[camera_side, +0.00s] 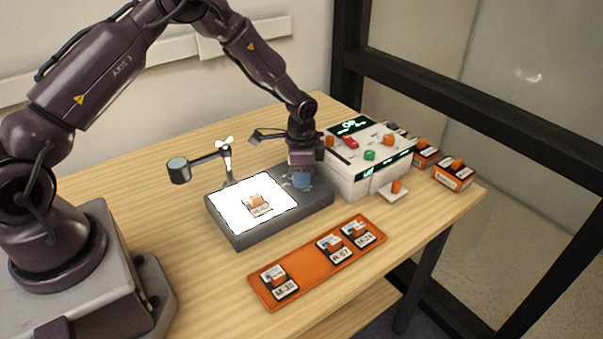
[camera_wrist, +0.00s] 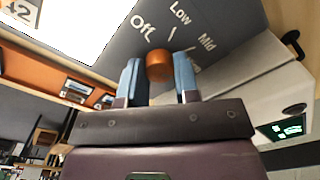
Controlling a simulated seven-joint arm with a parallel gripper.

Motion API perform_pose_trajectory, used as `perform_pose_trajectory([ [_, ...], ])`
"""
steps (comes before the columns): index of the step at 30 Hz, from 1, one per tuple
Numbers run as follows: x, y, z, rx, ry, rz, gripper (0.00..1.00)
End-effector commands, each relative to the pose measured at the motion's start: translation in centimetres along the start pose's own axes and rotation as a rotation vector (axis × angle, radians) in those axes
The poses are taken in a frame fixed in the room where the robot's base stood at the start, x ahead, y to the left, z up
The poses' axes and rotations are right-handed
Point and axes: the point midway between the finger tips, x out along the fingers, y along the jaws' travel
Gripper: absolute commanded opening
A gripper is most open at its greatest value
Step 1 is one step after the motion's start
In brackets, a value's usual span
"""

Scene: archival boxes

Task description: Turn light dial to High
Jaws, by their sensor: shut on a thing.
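The light dial (camera_wrist: 159,66) is an orange knob on the dark grey light box (camera_wrist: 225,15). My gripper (camera_wrist: 158,80) is shut on the dial, with one blue finger on each side of it. The labels Off, Low and Mid show beyond the dial; a further label beside the right finger is mostly covered. I cannot tell which mark the dial points to. In the side view my gripper (camera_side: 302,180) is down at the right end of the light box (camera_side: 245,235) and hides the dial. The light panel (camera_side: 235,212) glows bright white.
A small orange-handled labelled piece (camera_side: 258,205) lies on the lit panel. An orange tray (camera_side: 300,277) with several labelled pieces lies in front. A white machine (camera_side: 350,185) with coloured controls stands close right of my gripper. A lens on an arm (camera_side: 180,170) stands behind the panel.

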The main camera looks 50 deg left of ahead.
Motion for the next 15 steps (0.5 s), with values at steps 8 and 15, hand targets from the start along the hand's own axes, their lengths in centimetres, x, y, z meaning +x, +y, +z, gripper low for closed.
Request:
perform_pose_trajectory([
  [8,-0.15,-0.05,-0.09,0.001,0.002,-0.002,0.06],
  [15,-0.11,-0.03,-0.07,0.000,0.002,-0.001,0.55],
])
